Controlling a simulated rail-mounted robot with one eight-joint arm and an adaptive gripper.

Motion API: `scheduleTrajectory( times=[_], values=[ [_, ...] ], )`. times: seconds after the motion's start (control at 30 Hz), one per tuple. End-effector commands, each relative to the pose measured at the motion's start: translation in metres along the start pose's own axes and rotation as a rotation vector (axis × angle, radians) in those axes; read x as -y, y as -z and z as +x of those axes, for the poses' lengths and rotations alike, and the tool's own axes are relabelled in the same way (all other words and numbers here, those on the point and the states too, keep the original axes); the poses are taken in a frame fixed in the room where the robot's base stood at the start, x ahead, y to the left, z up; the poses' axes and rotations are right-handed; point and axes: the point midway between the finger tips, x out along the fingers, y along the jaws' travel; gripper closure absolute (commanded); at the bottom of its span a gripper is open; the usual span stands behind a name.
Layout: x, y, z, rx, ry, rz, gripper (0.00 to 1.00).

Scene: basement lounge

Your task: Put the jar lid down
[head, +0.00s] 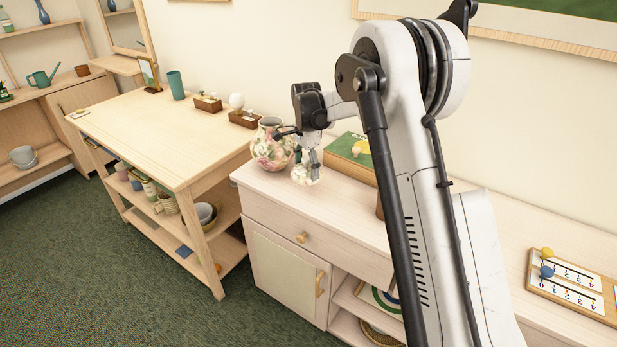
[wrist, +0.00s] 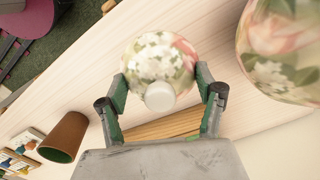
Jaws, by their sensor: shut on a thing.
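The jar lid (wrist: 160,62) is round and floral in pink, green and white, with a pale knob (wrist: 159,97). My gripper (wrist: 161,84) is shut on it, one finger on each side, in the wrist view. In the head view my gripper (head: 313,172) and the lid (head: 299,174) are over the pale cabinet top (head: 335,204), near its left end. I cannot tell whether the lid touches the top. The matching floral jar (head: 270,148) stands just left of the gripper, with a dark open mouth. It also shows at the right of the wrist view (wrist: 285,48).
A green-topped box (head: 350,157) lies just behind the gripper. A brown cup (wrist: 64,137) stands on the cabinet top. A number board (head: 570,282) lies far right. A wooden table (head: 160,135) with small boxes stands left. The cabinet top in front of the lid is clear.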

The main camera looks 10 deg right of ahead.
Motion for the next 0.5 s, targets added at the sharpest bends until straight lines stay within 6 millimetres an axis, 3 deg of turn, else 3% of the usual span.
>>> scheduleTrajectory(
  times=[0.23, 0.5],
  values=[
    [0.001, 0.008, 0.012, 0.000, 0.000, 0.001, 0.69],
    [0.001, 0.008, 0.044, 0.000, 0.000, 0.000, 0.69]
  ],
)
